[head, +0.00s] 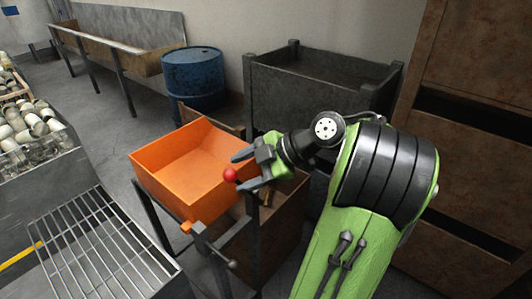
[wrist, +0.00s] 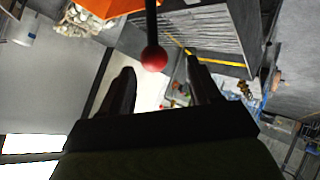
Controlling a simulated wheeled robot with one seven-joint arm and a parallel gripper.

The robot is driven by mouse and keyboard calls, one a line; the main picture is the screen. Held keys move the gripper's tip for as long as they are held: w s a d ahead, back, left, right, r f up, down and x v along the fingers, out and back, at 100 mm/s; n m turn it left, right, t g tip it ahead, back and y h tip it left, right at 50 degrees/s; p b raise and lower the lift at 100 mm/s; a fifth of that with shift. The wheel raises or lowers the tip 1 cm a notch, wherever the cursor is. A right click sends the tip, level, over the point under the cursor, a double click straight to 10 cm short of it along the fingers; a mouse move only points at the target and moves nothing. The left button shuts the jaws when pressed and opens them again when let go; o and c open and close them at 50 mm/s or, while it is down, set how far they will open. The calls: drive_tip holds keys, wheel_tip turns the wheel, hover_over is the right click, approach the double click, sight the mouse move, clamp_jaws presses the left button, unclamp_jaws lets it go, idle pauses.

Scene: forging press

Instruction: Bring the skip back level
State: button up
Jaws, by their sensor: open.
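The orange skip (head: 160,180) sits on a dark metal stand at the centre of the head view. It looks tipped, and its inside is empty where visible. A red ball knob (head: 230,174) is at its right side; in the wrist view the knob (wrist: 154,57) tops a dark rod. My gripper (head: 238,170) is open, with its fingers pointing at the knob. In the wrist view the knob lies in line with the gap between the fingertips, around or just past them; I see no grip on it. The orange skip edge (wrist: 105,8) shows at the top there.
A brown bin (head: 285,220) stands under my gripper, right of the skip. A dark crate (head: 320,85) and a blue drum (head: 193,78) are behind. A slatted grate (head: 95,245) is at front left. Tall brown panels (head: 470,130) close off the right.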

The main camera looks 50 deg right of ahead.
drive_tip(key=p+v, duration=0.4)
drive_tip(key=v, duration=0.4)
drive_tip(key=shift+s+r, duration=0.15)
drive_tip(key=shift+s, duration=0.05)
